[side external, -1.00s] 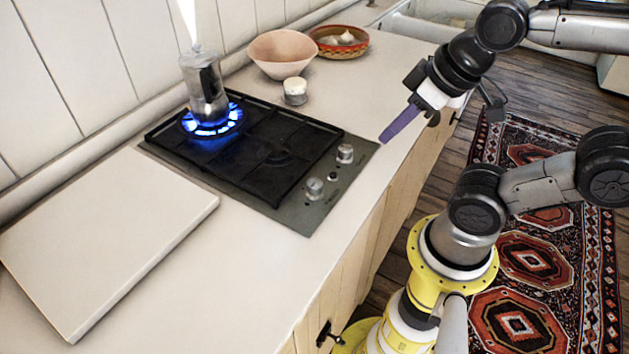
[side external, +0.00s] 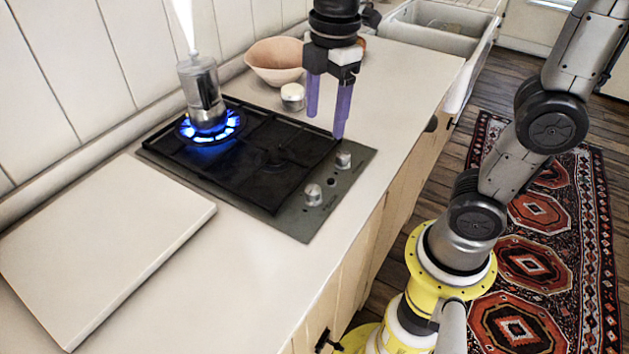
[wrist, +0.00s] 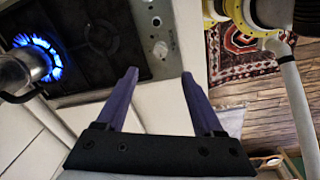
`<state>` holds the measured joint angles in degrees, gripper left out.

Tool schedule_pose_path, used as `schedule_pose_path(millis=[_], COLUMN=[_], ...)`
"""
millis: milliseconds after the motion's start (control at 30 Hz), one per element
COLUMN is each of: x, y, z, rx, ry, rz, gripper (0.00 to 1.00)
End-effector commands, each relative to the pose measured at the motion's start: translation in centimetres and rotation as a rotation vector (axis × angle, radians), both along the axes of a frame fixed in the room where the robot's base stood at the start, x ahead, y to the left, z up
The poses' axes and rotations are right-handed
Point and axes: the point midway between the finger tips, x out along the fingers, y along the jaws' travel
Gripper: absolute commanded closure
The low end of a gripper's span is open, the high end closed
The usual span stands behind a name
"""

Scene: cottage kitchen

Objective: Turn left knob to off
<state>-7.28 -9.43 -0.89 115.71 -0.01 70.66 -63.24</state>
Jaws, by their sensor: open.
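The dark gas hob (side external: 285,222) has two silver knobs on its right strip. The left knob (side external: 313,195) is nearer the camera; the right knob (side external: 343,159) is farther back. In the wrist view the left knob (wrist: 155,22) is near the top, and the right knob (wrist: 160,50) lies just beyond my fingertips. A blue flame (side external: 222,133) burns at the back burner under a metal moka pot (side external: 202,92). My gripper (side external: 326,127) is open and empty, its purple fingers pointing down near the right knob. I cannot tell whether they touch the hob.
A white jar (side external: 293,96) and a pink bowl (side external: 274,62) stand behind the fingers. A pale board (side external: 105,240) lies left of the hob. A white plume rises from the pot. The counter in front of the hob is clear.

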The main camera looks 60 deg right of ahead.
Motion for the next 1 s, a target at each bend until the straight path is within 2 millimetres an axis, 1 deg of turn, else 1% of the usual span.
schedule_pose_path(millis=[33, 100, 367, 467, 800, 1000], x=[0.7, 1.3, 1.4, 1.3, 1.3, 1.4], y=[0.4, 0.7, 1.1, 1.1, 1.1, 1.1], z=[-0.5, -1.1, -3.1, -4.6, -11.3, -14.2], rx=[-0.003, -0.006, -0.01, -0.011, -0.01, -0.01], ry=[0.023, 0.044, 0.073, 0.074, 0.075, 0.073], rz=[0.011, 0.019, 0.029, 0.028, 0.027, 0.027], gripper=[0.31, 0.31, 0.31, 0.31, 0.31, 0.31])
